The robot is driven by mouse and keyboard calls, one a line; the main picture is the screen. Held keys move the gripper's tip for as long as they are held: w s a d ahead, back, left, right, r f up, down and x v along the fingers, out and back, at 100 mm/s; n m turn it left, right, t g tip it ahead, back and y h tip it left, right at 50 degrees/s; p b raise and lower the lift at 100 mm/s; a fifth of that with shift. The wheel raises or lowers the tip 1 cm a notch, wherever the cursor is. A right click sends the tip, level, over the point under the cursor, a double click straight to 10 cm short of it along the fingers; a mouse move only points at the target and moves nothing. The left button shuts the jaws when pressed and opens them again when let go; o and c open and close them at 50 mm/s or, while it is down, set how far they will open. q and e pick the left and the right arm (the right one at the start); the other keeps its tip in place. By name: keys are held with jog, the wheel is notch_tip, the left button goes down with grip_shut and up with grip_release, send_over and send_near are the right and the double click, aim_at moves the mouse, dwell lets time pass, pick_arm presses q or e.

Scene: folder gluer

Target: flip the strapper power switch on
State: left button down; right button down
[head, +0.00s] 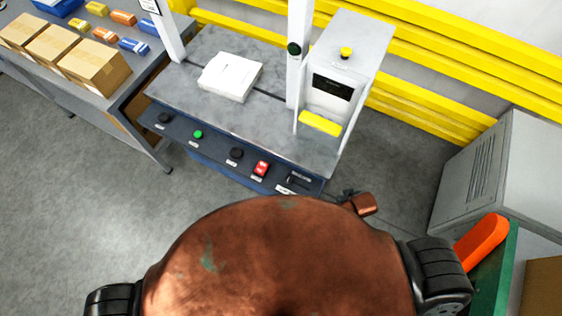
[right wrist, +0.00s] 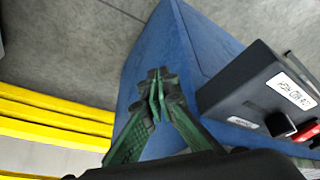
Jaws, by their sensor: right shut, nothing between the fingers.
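The strapper (head: 215,118) stands in the upper middle of the head view, with a dark control panel along its front edge. In the right wrist view the red switch (right wrist: 307,131) shows only in part at the right edge. My right gripper (right wrist: 156,84) is shut and empty, its green fingers in front of the strapper's blue body (right wrist: 215,48), apart from the switch. My left gripper is not in view.
A green button (head: 197,134) and a dark selector (head: 299,179) share the panel. A white package (head: 230,76) lies on the strapper's top. Yellow rails (head: 440,35) run behind, and a grey cabinet (head: 480,165) stands right. Cardboard boxes (head: 93,68) sit on the left table.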

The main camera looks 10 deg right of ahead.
notch_tip(320, 180, up, 9)
jog(key=w+a+p, duration=0.1)
jog(key=w+a, duration=0.1)
jog(key=w+a+r+n+y, duration=0.2)
jog(key=w+a+n, duration=0.1)
jog(key=a, duration=0.4)
jog(key=w+a+r+n+t+y, duration=0.1)
jog(key=w+a+r+n+y, duration=0.1)
jog(key=a, duration=0.6)
jog(key=w+a+r+n+t+y+p, duration=0.1)
jog(key=w+a+r+n+y, duration=0.1)
jog(key=w+a+n, duration=0.2)
jog(key=w+a, duration=0.1)
jog(key=a, duration=0.2)
jog(key=shift+w+a+r+n, duration=0.2)
jog(key=shift+w+r+n, duration=0.05)
jog(key=shift+w+n, duration=0.05)
jog(key=shift+w, duration=0.1)
send_over(261, 164)
jog(key=s+d, duration=0.2)
jog(key=s, duration=0.1)
jog(key=f, duration=0.6)
jog(key=shift+w+f, duration=0.2)
jog(key=shift+f, duration=0.15)
jog(key=f, duration=0.3)
jog(key=shift+w+d+f+p, duration=0.1)
jog(key=shift+w+f+p, duration=0.05)
jog(key=shift+w+p, duration=0.15)
jog(key=shift+f, duration=0.45)
